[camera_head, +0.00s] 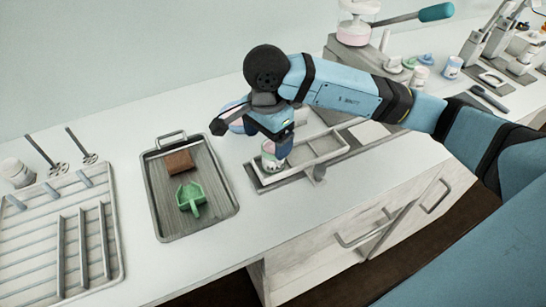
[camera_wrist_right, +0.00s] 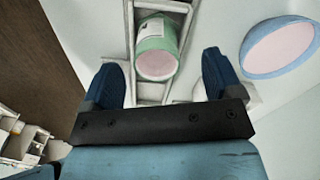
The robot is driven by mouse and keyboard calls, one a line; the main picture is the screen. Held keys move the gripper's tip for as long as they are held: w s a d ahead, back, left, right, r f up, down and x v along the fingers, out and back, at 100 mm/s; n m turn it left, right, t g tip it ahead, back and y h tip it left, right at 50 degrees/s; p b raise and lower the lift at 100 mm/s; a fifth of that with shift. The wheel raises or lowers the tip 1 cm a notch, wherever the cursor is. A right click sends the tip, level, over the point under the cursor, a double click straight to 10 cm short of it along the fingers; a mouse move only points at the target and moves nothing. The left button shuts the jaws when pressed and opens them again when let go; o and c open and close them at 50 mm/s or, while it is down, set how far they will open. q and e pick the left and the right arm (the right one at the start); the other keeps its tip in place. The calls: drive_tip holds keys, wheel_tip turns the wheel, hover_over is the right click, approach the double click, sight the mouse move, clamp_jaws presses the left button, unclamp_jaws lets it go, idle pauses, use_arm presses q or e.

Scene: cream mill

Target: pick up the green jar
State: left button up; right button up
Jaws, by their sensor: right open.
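The green jar (camera_wrist_right: 157,48) has a pale label and a pinkish top, and sits in a narrow white rack in the right wrist view. In the head view the jar (camera_head: 269,162) stands at the left end of the rack (camera_head: 318,152), partly hidden by my right gripper (camera_head: 279,142). My right gripper also shows in the right wrist view (camera_wrist_right: 165,78). Its fingers are open, one to each side of the jar's line, and nothing is held between them. I cannot tell how far the fingertips are above the jar. My left gripper is not in view.
A blue bowl with pink contents (camera_wrist_right: 283,48) is close to the right finger. A metal tray (camera_head: 156,226) holds a green scoop (camera_head: 190,197) and a brown block (camera_head: 180,162). A slatted rack (camera_head: 30,250) is at the far left. White counter lies bare before the tray.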

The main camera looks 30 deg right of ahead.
sight(272, 151)
drive_tip(key=f, duration=0.3)
drive_tip(key=shift+s+d+f, duration=0.25)
drive_tip(key=shift+d+f, duration=0.15)
drive_tip(key=shift+f, duration=0.35)
drive_tip(key=shift+c, duration=0.2)
drive_tip(key=c, duration=1)
drive_tip(key=shift+r, duration=0.15)
